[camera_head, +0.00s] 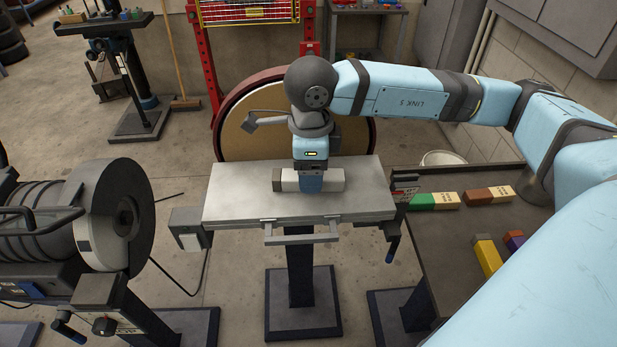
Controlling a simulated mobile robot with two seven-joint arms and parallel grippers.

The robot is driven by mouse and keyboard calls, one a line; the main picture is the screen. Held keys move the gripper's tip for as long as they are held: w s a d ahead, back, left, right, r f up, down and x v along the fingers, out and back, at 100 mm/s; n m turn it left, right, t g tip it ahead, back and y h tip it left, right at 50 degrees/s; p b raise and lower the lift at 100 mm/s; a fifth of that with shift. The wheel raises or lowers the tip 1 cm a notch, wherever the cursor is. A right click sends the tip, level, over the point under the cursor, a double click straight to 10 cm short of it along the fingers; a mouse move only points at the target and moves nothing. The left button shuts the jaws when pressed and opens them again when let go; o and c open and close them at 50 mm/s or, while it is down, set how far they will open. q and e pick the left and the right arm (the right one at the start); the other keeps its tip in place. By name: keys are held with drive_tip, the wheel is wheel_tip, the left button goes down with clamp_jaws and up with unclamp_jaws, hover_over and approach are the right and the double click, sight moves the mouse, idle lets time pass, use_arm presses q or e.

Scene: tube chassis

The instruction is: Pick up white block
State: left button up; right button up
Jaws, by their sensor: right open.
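The white block (337,181) lies lengthwise on the small grey metal table (235,197) in the middle of the view. Its left end shows a darker brownish face. My right arm reaches in from the right, and my right gripper (311,184) points down at the middle of the block. The gripper is open, with one blue finger in front of the block's near side. The far finger and the far side of the block are hidden, so contact cannot be told. My left gripper is not in view.
A dark table (440,258) at the right holds several coloured blocks, including a green one (421,201) and a yellow one (488,258). A large round disc (243,125) stands behind the grey table. A grinding machine (115,215) stands at the left.

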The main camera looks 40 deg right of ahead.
wheel_tip(320, 180, down, 2)
drive_tip(key=shift+f, duration=0.1)
drive_tip(key=c, duration=1.2)
drive_tip(key=shift+r, duration=0.2)
